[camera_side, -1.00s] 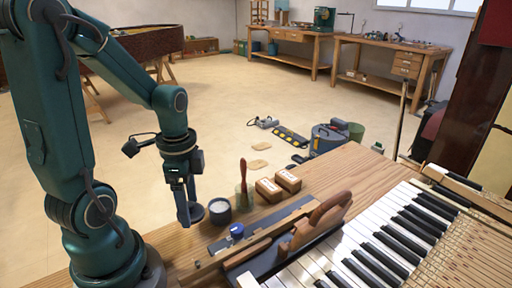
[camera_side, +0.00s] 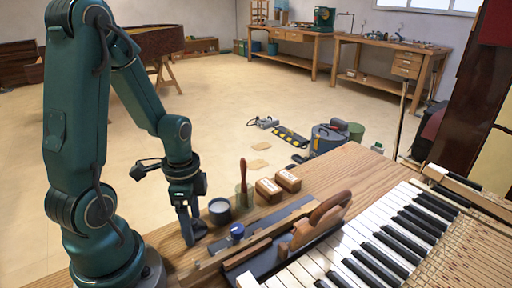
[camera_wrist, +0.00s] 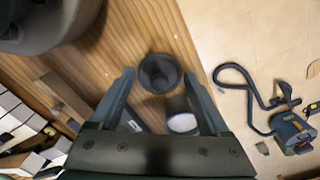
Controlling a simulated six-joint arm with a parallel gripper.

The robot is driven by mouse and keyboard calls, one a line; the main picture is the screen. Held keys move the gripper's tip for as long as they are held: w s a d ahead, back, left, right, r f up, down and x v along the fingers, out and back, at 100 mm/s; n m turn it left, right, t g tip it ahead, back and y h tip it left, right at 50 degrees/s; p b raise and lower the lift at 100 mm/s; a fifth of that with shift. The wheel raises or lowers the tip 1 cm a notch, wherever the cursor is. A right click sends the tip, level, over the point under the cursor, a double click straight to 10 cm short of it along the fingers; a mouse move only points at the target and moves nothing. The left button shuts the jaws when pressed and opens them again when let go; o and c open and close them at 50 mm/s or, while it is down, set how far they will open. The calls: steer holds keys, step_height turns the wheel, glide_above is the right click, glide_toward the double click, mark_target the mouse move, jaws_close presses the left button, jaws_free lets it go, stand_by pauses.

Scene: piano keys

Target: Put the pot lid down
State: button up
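The pot lid (camera_wrist: 159,73), small, round and dark, lies low at the table top in the wrist view, ahead of and between my fingertips. In the side view the lid (camera_side: 199,228) is just right of my fingers. My gripper (camera_side: 187,242) points down near the table's left end. In the wrist view my gripper (camera_wrist: 160,76) has its fingers well apart, with narrow gaps beside the lid. The dark pot (camera_side: 219,211) with a pale top stands close behind the lid; it also shows in the wrist view (camera_wrist: 183,118), by the right finger.
A wooden-handled tool (camera_side: 320,220) lies by the piano keys (camera_side: 375,245). Bare wood (camera_side: 345,172) is free at the back.

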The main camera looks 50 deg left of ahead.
mark_target(192, 221)
steer(key=shift+o, duration=0.6)
steer(key=shift+r, duration=0.1)
step_height(192, 221, up, 12)
steer(key=d+r+n+t, duration=0.3)
steer(key=d+n+t, duration=0.2)
steer(key=d, duration=0.4)
steer(key=shift+d+r+n+t, duration=0.15)
steer(key=shift+d+n+t, duration=0.2)
steer(key=shift+n, duration=0.55)
